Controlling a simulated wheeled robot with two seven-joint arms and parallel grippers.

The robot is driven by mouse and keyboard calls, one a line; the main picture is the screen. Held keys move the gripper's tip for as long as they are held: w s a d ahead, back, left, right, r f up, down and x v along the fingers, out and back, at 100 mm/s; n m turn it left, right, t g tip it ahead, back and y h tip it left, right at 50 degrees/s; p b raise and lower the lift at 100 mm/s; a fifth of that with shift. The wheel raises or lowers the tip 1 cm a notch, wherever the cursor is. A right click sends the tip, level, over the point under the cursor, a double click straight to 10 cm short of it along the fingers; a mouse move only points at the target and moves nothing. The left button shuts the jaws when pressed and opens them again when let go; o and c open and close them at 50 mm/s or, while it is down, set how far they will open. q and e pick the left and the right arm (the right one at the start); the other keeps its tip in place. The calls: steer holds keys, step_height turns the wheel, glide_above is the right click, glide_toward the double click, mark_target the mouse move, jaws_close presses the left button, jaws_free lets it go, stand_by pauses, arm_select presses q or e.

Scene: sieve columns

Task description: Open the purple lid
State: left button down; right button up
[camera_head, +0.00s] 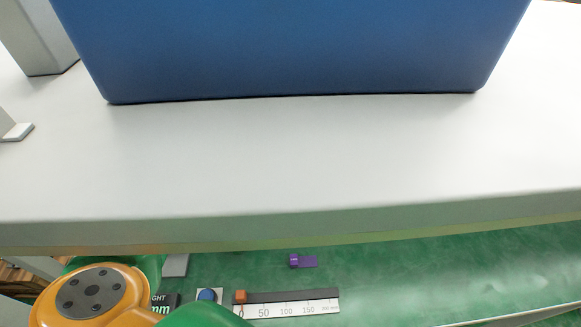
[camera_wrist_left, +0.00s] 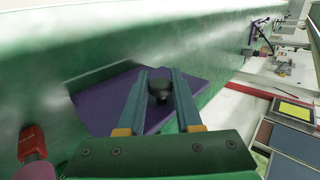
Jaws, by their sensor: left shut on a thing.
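The purple lid (camera_wrist_left: 108,104) is a flat panel at the green surface in the left wrist view, with a black round knob (camera_wrist_left: 159,88) on it. My left gripper (camera_wrist_left: 160,92) is shut on the knob, with one finger on each side of it. The fingers and gripper body hide part of the lid. I cannot tell whether the lid is raised from the green surface. In the head view a small purple piece (camera_head: 303,261) shows on the green surface; I cannot tell whether it belongs to this lid. My right gripper is not in view.
A red handle-like part (camera_wrist_left: 32,143) sticks out left of the lid. In the head view a ruler slider with an orange block (camera_head: 240,297) and a blue button (camera_head: 207,295) lie near my left arm. A large blue box (camera_head: 295,50) stands on the white shelf (camera_head: 290,150).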

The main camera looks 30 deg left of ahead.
arm_select(q)
steer(key=shift+f, duration=0.1)
steer(key=c, duration=0.6)
jaws_free()
steer(key=p+v, duration=0.1)
steer(key=v, duration=0.6)
steer(key=shift+w, duration=0.1)
